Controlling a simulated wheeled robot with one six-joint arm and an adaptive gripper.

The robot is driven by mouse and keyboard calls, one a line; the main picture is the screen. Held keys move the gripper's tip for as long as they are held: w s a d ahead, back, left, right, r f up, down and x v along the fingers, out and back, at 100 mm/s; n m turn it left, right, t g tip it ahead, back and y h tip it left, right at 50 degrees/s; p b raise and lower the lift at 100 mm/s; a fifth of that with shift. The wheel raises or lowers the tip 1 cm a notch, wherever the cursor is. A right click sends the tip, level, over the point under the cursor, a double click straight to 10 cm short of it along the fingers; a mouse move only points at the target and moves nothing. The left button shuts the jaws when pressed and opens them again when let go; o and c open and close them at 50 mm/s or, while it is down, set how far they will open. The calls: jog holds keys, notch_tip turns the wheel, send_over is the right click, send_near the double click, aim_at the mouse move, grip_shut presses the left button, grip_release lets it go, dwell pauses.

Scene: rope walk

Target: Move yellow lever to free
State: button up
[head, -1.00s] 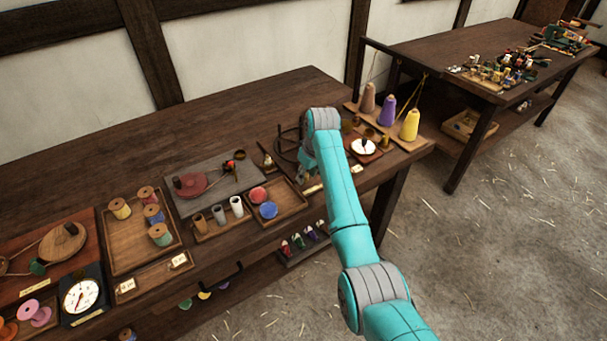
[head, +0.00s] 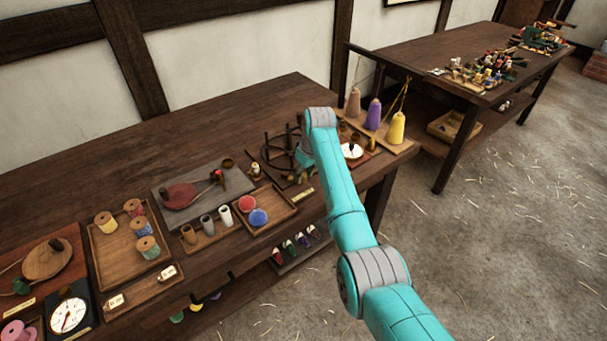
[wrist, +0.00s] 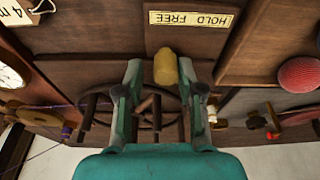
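The yellow lever (wrist: 165,68) shows in the wrist view as a rounded yellow knob between the tips of my gripper (wrist: 160,72). The two fingers stand apart on either side of it. The right finger is very near the knob, and I cannot tell whether it touches. A label (wrist: 190,19) reading HOLD and FREE lies just beyond the knob. In the head view my gripper (head: 303,158) is over the bench beside the dark spoked reel (head: 281,146). The lever is not clearly visible there.
A tray with a red and a blue ball (head: 258,217) lies left of my gripper. A white dial (head: 352,151) and several thread cones, including a yellow cone (head: 396,128), stand to the right. Spindles of the reel (wrist: 155,105) lie below the fingers in the wrist view.

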jog(key=shift+s+a, duration=0.1)
jog(key=shift+s, duration=0.15)
jog(key=shift+r, duration=3.55)
